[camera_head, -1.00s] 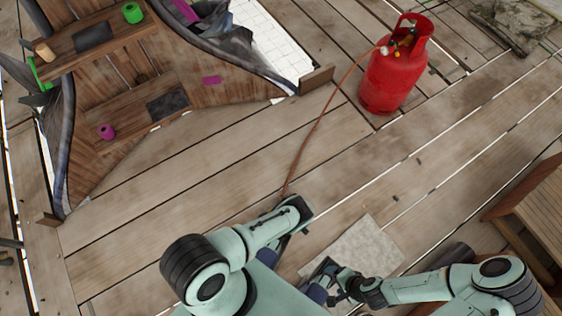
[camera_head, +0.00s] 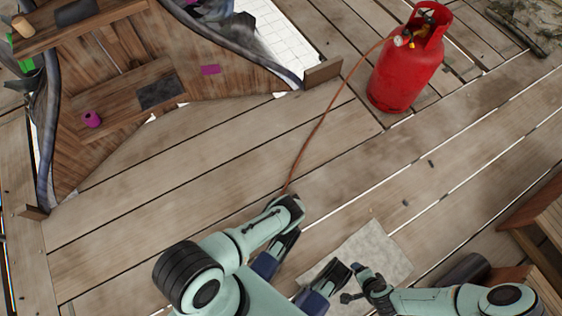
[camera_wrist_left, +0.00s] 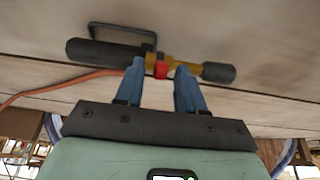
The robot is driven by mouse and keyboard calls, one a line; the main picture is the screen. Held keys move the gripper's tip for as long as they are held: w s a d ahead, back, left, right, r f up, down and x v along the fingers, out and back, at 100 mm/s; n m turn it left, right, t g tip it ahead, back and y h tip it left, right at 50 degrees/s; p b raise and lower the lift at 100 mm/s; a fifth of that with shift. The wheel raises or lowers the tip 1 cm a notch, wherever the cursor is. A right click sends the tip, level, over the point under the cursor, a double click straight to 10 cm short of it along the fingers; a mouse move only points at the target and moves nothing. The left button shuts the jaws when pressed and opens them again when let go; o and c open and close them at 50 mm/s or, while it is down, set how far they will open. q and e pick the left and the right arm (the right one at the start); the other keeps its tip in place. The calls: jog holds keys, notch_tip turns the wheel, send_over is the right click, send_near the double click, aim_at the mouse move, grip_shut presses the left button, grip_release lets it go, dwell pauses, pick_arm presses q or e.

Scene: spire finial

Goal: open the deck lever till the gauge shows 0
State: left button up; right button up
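A red gas cylinder (camera_head: 405,75) stands upright at the upper right in the head view. Small valve fittings (camera_head: 407,38) are at its top; a gauge reading is too small to make out, and I cannot pick out a deck lever. An orange hose (camera_head: 326,110) runs from the cylinder to my left arm. In the left wrist view a torch-like tool (camera_wrist_left: 150,62) has black ends, a brass body and a red collar. My left gripper (camera_wrist_left: 160,65) has its blue fingers apart, with the collar showing between the tips. My right gripper (camera_head: 358,285) is at the bottom, its fingers unclear.
The wooden deck (camera_head: 200,160) has wide clear space between my arms and the cylinder. A brown plank structure (camera_head: 100,60) with dark fabric edges stands at the left. A grey slab (camera_head: 370,247) lies near my right gripper. A wooden box (camera_head: 540,215) is at the right edge.

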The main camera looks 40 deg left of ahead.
pick_arm(q)
jog(key=shift+w+a+f+b, duration=0.1)
jog(key=shift+a+f+b, duration=0.2)
jog(key=shift+f, duration=0.2)
pick_arm(e)
jog(key=shift+s+d+f, duration=0.15)
jog(key=shift+s+f, duration=0.05)
jog(key=shift+f, duration=0.2)
jog(key=shift+s+d+f, duration=0.15)
jog(key=shift+f, duration=0.25)
pick_arm(q)
grip_shut()
jog(key=shift+a+r+h+p, duration=0.2)
jog(key=shift+a+h+p, duration=0.05)
jog(key=shift+h+p, duration=0.15)
jog(key=shift+a+g+h, duration=0.1)
jog(key=shift+g+h, duration=0.2)
jog(key=shift+w+a+r+h+b, duration=0.1)
jog(key=shift+w+a+h+b, duration=0.1)
jog(key=shift+h+b, duration=0.3)
grip_release()
